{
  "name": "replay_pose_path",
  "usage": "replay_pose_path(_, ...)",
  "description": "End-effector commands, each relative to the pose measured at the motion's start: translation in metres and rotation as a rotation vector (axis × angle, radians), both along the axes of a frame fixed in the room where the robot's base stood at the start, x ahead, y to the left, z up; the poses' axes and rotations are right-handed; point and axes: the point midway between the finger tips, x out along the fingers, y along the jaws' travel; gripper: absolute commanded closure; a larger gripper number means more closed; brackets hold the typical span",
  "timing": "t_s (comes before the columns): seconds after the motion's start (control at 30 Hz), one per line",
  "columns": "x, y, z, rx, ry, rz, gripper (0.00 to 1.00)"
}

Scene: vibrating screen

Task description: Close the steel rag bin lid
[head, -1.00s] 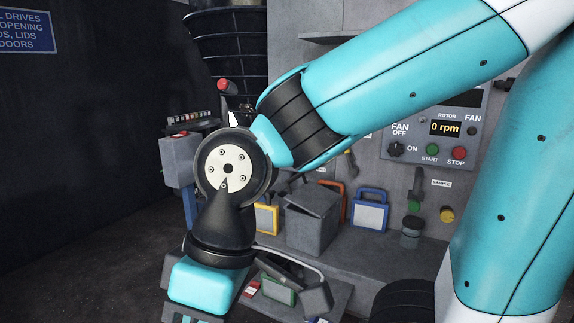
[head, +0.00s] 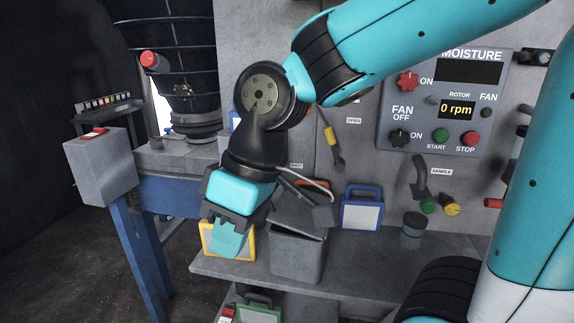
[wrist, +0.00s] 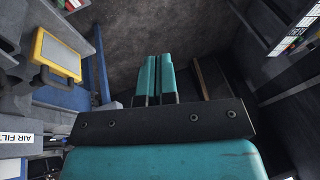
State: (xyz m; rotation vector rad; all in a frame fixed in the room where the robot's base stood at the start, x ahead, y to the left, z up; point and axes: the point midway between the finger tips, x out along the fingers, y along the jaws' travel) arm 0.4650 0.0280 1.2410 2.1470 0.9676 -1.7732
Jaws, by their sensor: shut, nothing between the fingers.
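The steel rag bin (head: 297,257) is a grey box on the low ledge, right of centre in the head view. Its grey lid (head: 303,212) is tilted up, with a dark gap below it at the right side. My gripper (head: 229,247) points down, just left of the bin and in front of a yellow-framed case. Its teal fingers are together and empty, as the wrist view (wrist: 153,80) also shows. I cannot tell if the gripper touches the bin. My wrist and a grey cable partly cover the area beside the lid.
The yellow case (head: 212,240), a blue case (head: 361,210) and a grey jar (head: 412,232) stand on the ledge (head: 345,265). A control panel (head: 445,100) is on the wall above. A grey box on blue legs (head: 102,168) stands at the left. Dark floor is clear at lower left.

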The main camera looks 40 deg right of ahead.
Motion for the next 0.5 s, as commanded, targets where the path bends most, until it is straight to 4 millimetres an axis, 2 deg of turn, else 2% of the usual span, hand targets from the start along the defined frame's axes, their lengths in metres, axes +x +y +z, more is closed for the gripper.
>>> replay_pose_path(0.03, 0.037, -0.020, 0.014, -0.004, -0.032, -0.031, 1.00)
replay_pose_path(0.07, 0.057, -0.035, 0.021, -0.010, -0.054, -0.040, 1.00)
replay_pose_path(0.1, 0.083, -0.057, 0.028, -0.019, -0.083, -0.053, 1.00)
replay_pose_path(0.17, 0.117, -0.095, 0.038, -0.037, -0.126, -0.068, 1.00)
replay_pose_path(0.2, 0.135, -0.121, 0.044, -0.051, -0.151, -0.078, 1.00)
replay_pose_path(0.3, 0.167, -0.183, 0.053, -0.087, -0.203, -0.096, 1.00)
replay_pose_path(0.4, 0.183, -0.225, 0.058, -0.115, -0.236, -0.102, 1.00)
replay_pose_path(0.5, 0.189, -0.244, 0.057, -0.129, -0.249, -0.101, 1.00)
